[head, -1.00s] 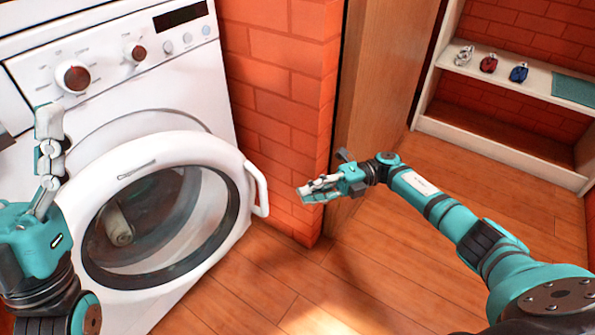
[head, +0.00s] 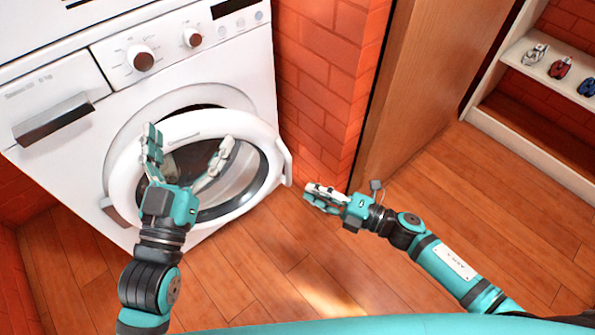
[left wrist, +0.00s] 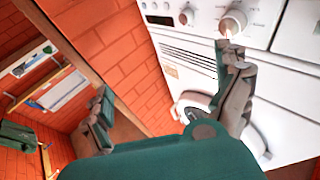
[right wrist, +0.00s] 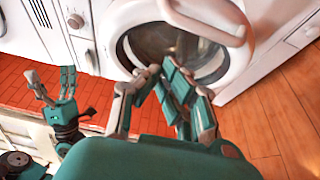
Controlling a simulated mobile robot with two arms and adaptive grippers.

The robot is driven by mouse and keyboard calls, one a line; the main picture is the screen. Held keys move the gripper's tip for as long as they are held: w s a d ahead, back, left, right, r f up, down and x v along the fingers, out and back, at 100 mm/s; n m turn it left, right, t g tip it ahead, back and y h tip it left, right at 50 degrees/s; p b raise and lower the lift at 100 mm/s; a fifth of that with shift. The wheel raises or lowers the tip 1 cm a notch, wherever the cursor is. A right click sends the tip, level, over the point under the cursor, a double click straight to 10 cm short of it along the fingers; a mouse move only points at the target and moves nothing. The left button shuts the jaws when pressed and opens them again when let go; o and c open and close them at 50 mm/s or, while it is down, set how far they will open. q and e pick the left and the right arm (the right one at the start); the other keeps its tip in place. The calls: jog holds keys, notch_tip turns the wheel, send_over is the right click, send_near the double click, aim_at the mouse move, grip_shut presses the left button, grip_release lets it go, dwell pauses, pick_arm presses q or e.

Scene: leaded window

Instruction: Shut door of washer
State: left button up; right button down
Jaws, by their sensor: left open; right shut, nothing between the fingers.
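The white washer (head: 75,70) stands at the left in the head view. Its round door (head: 262,135) has a white ring, dark glass and a handle (head: 287,163) on the right. The door stands ajar, with a dark gap along its top. My left gripper (head: 190,140) is open and empty, and covers part of the door; contact cannot be told. My right gripper (head: 311,192) is shut and empty, just right of the handle. The door also shows in the right wrist view (right wrist: 236,65), as does the left gripper (right wrist: 55,87).
A brick wall corner (head: 335,80) and a wooden panel (head: 420,90) rise right of the washer. A white shelf (head: 560,65) with small coloured items stands at the far right. The wooden floor (head: 290,265) in front is clear.

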pick_arm(q)
jog(key=s+r+t+h+b, duration=0.1)
jog(key=s+r+t, duration=0.2)
jog(key=r, duration=0.3)
jog(key=shift+s+t+h, duration=0.25)
jog(key=shift+t+h, duration=0.05)
jog(key=shift+t, duration=0.5)
pick_arm(e)
jog(key=w+a, duration=0.4)
jog(key=w, duration=0.1)
jog(key=shift+w, duration=0.4)
pick_arm(q)
jog(key=shift+r, duration=0.1)
